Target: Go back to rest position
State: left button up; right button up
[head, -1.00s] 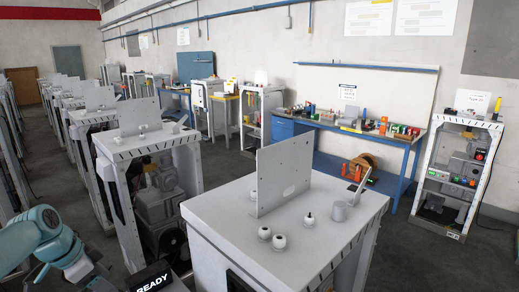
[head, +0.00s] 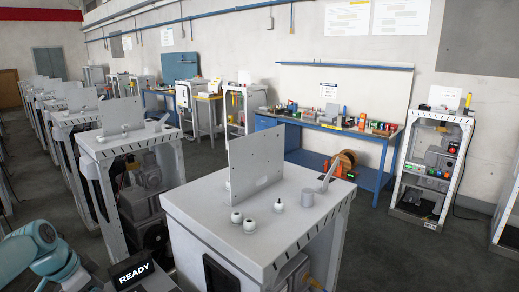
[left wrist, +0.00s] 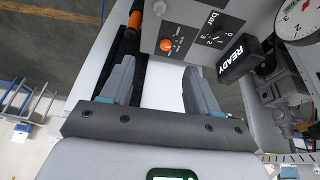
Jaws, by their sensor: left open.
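My left arm (head: 38,250) comes in at the lower left of the head view, folded low, and its gripper is out of sight there. In the left wrist view my left gripper (left wrist: 158,88) is open, with its two dark grey fingers wide apart and nothing between them. Beyond the fingers is a grey panel (left wrist: 178,14) with a bar dial, an orange knob (left wrist: 166,45) and a black READY display (left wrist: 240,58). The READY display also shows in the head view (head: 132,273). My right arm and gripper are not in view.
A row of similar frames (head: 92,148) runs back on the left. A blue workbench (head: 355,177) stands against the wall. Grey floor lies between.

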pick_arm(q)
jog(key=s+d+f+n+g+b, duration=0.15)
jog(key=d+f, duration=0.35)
jog(key=f, duration=0.5)
jog(key=s+d+f+n+b, duration=0.2)
jog(key=d+f, duration=0.4)
jog(key=f, duration=0.4)
jog(key=s+d+f+n+b, duration=0.2)
jog(key=d+f, duration=0.3)
jog(key=f, duration=0.4)
jog(key=s+d+f+n+b, duration=0.1)
jog(key=s+d+f, duration=0.2)
jog(key=s, duration=0.3)
jog(key=s+d+f+n+g+b, duration=0.1)
jog(key=s+d+f+n, duration=0.1)
jog(key=s+d+f, duration=0.2)
jog(key=s+d+f+n+h+b, duration=0.1)
jog(key=s+d+f, duration=0.3)
jog(key=s, duration=0.4)
jog(key=shift+s+f+b, duration=0.35)
jog(key=shift+s+f, duration=0.05)
jog(key=c, duration=0.3)
jog(key=shift+a+n, duration=0.1)
jog(key=shift+n, duration=0.15)
